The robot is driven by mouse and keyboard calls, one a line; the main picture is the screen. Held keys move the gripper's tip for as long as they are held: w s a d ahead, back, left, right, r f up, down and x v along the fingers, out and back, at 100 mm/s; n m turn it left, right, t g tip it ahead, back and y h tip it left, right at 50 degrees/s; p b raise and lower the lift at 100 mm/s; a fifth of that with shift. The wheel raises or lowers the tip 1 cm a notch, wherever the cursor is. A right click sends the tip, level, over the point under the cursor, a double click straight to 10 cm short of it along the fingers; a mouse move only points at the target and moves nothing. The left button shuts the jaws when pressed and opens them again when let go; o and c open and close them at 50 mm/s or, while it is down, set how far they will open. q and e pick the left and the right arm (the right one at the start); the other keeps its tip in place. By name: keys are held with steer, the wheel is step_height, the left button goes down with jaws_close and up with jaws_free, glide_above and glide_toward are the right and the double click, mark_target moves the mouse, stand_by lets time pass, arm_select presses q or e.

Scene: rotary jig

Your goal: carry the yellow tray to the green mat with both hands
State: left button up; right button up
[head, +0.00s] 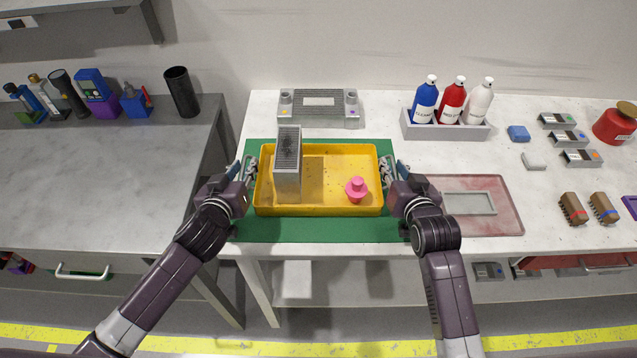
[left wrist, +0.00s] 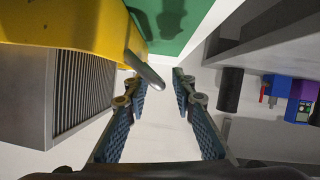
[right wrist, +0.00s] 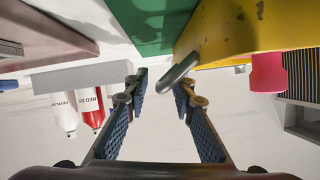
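The yellow tray (head: 325,208) is within the outline of the green mat (head: 320,231) and appears to rest on it. In the tray are a tall grey ribbed block (head: 287,180) at the left and a pink knobbed piece (head: 357,190) at the right. My left gripper (head: 251,168) is at the tray's left end, fingers apart (left wrist: 158,82). A metal handle (left wrist: 146,70) of the tray is by its fingertips. My right gripper (head: 387,171) is at the right end, also open (right wrist: 161,85), with the other handle (right wrist: 180,71) near its fingertips. Neither gripper visibly clamps a handle.
A grey fixture (head: 319,108) stands behind the mat. A bottle rack (head: 445,130) is at the back right, and a reddish tray (head: 507,210) lies right of the mat. Brown brushes (head: 573,209) are farther right. A grey side table (head: 90,190) stands left.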

arm_select(q)
steer(key=v, duration=0.7)
steer(key=shift+s+r, duration=0.1)
steer(key=shift+s, duration=0.25)
arm_select(e)
steer(key=a+v, duration=0.1)
steer(key=v, duration=1.1)
steer(key=shift+d, duration=0.45)
